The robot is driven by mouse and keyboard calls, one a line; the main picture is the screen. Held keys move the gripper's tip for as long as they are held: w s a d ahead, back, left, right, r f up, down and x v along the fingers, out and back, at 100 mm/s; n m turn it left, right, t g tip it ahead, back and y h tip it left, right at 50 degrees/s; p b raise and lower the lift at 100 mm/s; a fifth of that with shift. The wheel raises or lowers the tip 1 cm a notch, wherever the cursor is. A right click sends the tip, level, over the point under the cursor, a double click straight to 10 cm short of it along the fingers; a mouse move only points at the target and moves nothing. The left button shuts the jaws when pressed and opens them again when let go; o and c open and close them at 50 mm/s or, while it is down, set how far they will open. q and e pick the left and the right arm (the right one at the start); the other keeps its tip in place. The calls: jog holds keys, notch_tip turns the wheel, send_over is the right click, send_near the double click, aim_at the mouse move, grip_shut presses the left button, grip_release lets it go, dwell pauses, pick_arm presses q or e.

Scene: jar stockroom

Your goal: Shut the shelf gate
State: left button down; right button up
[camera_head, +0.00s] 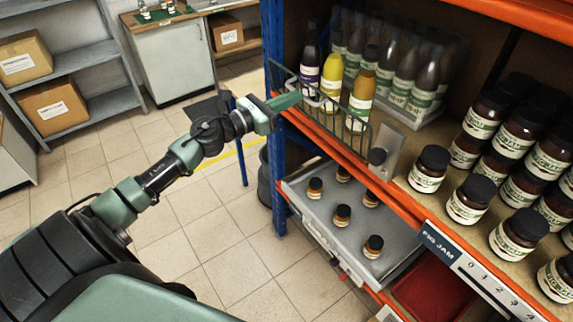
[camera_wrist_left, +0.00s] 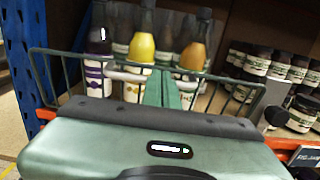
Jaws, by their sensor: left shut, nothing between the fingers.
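The shelf gate (camera_head: 343,108) is a green wire panel in front of the bottles, at the left end of the upper shelf. It also shows in the left wrist view (camera_wrist_left: 225,80), with a pale bar handle (camera_wrist_left: 125,75). In the head view its right end is close to a metal plate with a dark round knob (camera_head: 377,156); I cannot tell whether they touch. My left gripper (camera_head: 288,101) is shut and empty, its fingers (camera_wrist_left: 164,88) at the gate's front. Contact is not clear. My right gripper is not in view.
Purple (camera_head: 309,68), yellow (camera_head: 332,76) and orange bottles (camera_head: 361,98) stand behind the gate. Dark jars (camera_head: 468,198) fill the shelf to the right. A grey tray (camera_head: 325,215) with small jars lies below. A blue post (camera_head: 274,50) stands left. The tiled floor is open.

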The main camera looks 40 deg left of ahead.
pick_arm(q)
jog(key=shift+w+a+r, duration=0.15)
jog(key=shift+w+r, duration=0.2)
jog(key=shift+w, duration=0.25)
jog(key=shift+w+a+r, duration=0.1)
jog(key=shift+w+r, duration=0.2)
jog(key=shift+w, duration=0.25)
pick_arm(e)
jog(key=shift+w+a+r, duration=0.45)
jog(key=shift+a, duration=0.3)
